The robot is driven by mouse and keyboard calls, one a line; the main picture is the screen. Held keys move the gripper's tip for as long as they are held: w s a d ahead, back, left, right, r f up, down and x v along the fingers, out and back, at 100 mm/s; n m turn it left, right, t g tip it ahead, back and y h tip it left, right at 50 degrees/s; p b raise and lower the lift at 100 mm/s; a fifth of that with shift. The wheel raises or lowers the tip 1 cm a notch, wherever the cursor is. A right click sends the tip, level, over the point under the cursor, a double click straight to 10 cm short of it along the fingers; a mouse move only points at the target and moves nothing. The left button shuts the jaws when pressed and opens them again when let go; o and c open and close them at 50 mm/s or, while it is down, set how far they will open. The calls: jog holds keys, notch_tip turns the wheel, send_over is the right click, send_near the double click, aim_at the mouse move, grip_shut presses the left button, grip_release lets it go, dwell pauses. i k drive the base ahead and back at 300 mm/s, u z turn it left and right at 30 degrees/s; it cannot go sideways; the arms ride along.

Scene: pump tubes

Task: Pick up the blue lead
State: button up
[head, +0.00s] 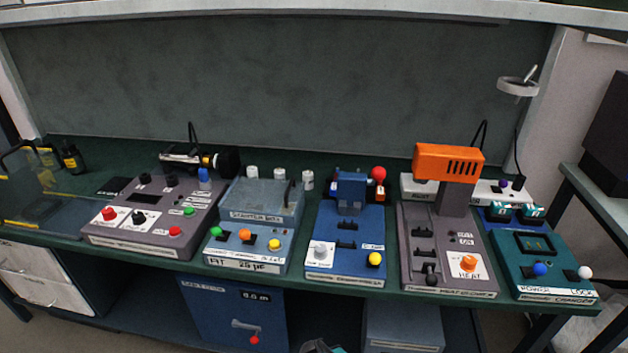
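A small blue upright piece (204,176) stands at the back right of the leftmost grey device (140,243). It looks like a plug, but I cannot tell for sure that it is the blue lead. No blue cable shows clearly. Another small blue piece, a round knob (540,268), sits on the teal device (553,285) at the far right. My gripper is not clearly in view; a small grey and teal shape cut off at the bottom edge cannot be made out.
Between them on the green bench stand a grey-blue device (248,256), a blue device (345,268) and a grey device (447,282) with an orange head (448,161). A dark bottle (72,160) stands at the left. A blue cabinet (235,315) is below the bench.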

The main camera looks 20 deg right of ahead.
aim_at(332, 186)
jog(key=u, duration=0.75)
jog(key=i, duration=0.85)
jog(key=u, duration=0.6)
